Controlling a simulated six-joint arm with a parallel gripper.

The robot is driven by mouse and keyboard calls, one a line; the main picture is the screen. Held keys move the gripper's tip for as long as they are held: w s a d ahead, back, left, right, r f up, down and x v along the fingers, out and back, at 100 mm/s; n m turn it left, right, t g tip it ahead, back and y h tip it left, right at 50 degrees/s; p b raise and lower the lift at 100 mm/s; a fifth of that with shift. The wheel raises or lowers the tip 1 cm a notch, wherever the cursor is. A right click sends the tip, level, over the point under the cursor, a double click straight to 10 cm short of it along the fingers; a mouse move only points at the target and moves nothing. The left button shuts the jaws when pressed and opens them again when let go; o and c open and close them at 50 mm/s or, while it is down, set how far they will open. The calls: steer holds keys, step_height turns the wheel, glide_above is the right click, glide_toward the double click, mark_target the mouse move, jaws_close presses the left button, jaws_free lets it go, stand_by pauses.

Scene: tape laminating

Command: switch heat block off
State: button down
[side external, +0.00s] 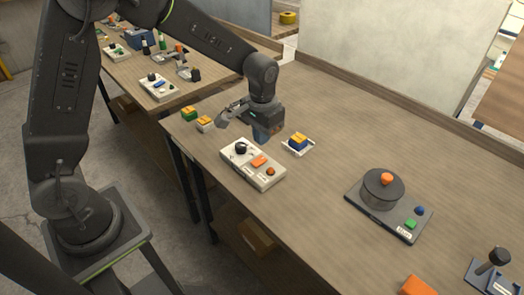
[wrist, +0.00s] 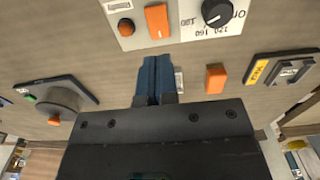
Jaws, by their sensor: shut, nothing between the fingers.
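A white control box (side external: 236,158) stands on the near part of the table, with a black dial (side external: 241,147), an orange rocker switch (side external: 259,161) and a round orange button or lamp (side external: 270,171). In the wrist view the box runs along the top edge, showing the orange switch (wrist: 157,20), round orange part (wrist: 126,27) and dial (wrist: 216,13) with numbers beside it. My gripper (side external: 262,135) is shut and empty, just behind the box. Its blue fingers (wrist: 155,75) point toward the switch, apart from the box in the wrist view. I cannot tell the switch's position.
Green and yellow blocks (side external: 197,118) lie to the left. A dark device with a round drum (side external: 382,192) stands to the right, with free tabletop between. A low back rail edges the table.

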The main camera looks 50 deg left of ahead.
mark_target(262, 158)
steer(key=shift+f, duration=2.8)
